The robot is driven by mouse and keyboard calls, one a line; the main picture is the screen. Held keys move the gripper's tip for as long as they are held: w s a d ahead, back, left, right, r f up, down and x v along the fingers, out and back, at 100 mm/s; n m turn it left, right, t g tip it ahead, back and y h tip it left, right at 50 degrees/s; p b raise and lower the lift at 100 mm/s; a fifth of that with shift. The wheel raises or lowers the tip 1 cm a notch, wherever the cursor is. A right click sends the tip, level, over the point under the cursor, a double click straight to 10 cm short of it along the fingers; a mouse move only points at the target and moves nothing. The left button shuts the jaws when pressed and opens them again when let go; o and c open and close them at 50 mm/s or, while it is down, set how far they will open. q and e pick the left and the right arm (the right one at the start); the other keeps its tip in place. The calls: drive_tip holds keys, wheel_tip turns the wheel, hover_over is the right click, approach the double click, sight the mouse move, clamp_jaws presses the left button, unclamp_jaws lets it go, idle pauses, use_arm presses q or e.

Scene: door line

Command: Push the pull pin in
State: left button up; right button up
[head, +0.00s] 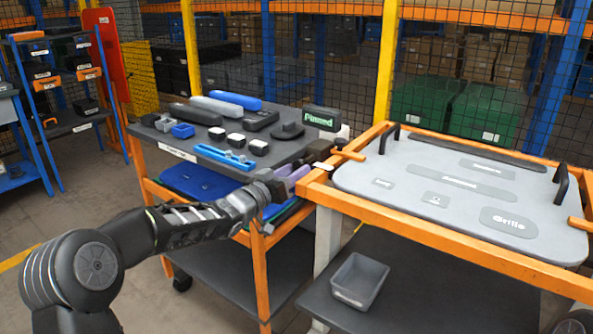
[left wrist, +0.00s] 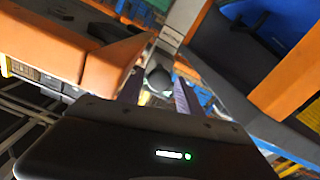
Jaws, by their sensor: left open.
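My left gripper (head: 293,180) is open at the gap between the dark tool cart and the orange-framed table, its purple fingers toward the table's near left corner. In the left wrist view, a dark rounded knob (left wrist: 158,79), likely the pull pin's head, shows between the spread fingers of the gripper (left wrist: 158,94). I cannot tell whether they touch it. The pin's shaft and how deep it sits are hidden. A small sign (head: 321,118) with green lettering, seemingly "Pinned", stands at the tool cart's back right corner. My right gripper is not in view.
The grey panel (head: 400,208) with black handles lies in the orange frame (head: 430,238). An orange bar (head: 348,155) juts from its left side. The tool cart's top (head: 185,147) holds several tools. A grey bin (head: 359,281) sits on the lower shelf. Floor is free at left.

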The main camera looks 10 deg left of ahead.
use_arm(q)
drive_tip(key=v, duration=0.6)
